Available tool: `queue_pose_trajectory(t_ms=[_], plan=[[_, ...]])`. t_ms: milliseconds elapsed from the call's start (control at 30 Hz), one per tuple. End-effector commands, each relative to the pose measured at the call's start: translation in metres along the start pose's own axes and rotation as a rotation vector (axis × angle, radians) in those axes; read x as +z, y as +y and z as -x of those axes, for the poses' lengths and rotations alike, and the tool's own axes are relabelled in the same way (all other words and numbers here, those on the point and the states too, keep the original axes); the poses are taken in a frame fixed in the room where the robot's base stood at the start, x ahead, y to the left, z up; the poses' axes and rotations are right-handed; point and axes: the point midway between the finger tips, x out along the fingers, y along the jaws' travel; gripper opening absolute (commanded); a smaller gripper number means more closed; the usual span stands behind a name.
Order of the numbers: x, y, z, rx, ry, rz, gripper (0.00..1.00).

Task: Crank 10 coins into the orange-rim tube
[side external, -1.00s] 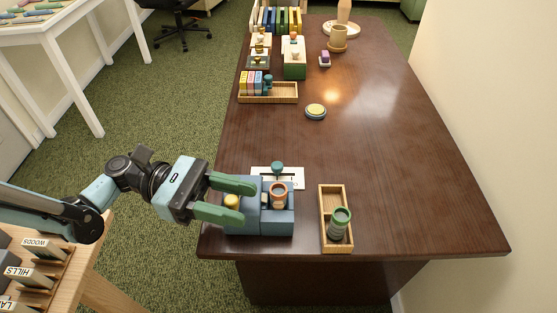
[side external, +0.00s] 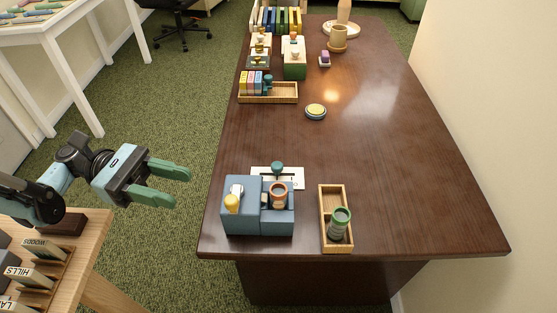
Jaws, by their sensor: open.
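The blue coin machine (side external: 240,218) stands at the near left part of the dark table. Its crank has a yellow knob (side external: 232,203) on the left of the machine. The orange-rim tube (side external: 279,190) stands upright in the machine's right part. A green-rim tube (side external: 340,220) stands in a wooden tray (side external: 334,190) to the right. My gripper (side external: 184,186) is open and empty, off the table's left edge and apart from the machine. Coins inside the tubes are too small to tell.
A white card with a teal-knobbed piece (side external: 277,168) lies behind the machine. A round yellow-topped button (side external: 316,111) sits mid-table. A wooden tray of colored blocks (side external: 268,93) and other items stand farther back. The right side of the table is clear.

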Motion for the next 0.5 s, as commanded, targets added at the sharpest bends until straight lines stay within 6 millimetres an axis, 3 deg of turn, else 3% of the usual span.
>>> queue_pose_trajectory(t_ms=[133, 500], plan=[[-0.0001, 0.0002, 0.0088, 0.001, 0.0, 0.0, 0.45], [0.0, 0.0, 0.0094, 0.0, 0.0, -0.013, 0.45]])
